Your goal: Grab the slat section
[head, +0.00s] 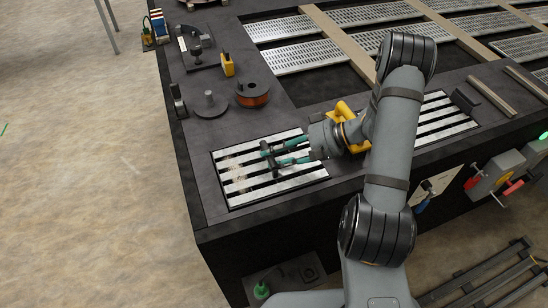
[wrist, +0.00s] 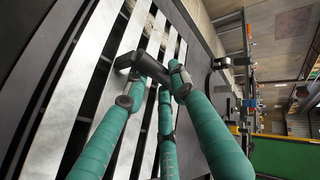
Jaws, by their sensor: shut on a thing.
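The slat section (head: 240,172) is a panel of pale metal strips with dark gaps, set in a dark frame at the near left corner of the bench. Its strips (wrist: 97,125) run lengthwise under the fingers in the wrist view. My gripper (head: 270,160) has teal-wrapped fingers and dark tips, and reaches over the section from the right. The tips (wrist: 155,68) are at the strips and shut on the slat section. The exact contact is hidden by the fingers. The section lies flat in its frame.
A copper-coloured reel (head: 252,94), a grey disc with a post (head: 210,103) and a yellow block (head: 227,65) stand behind the section. A second slatted panel (head: 440,118) lies right of my arm. The bench edge is close on the left.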

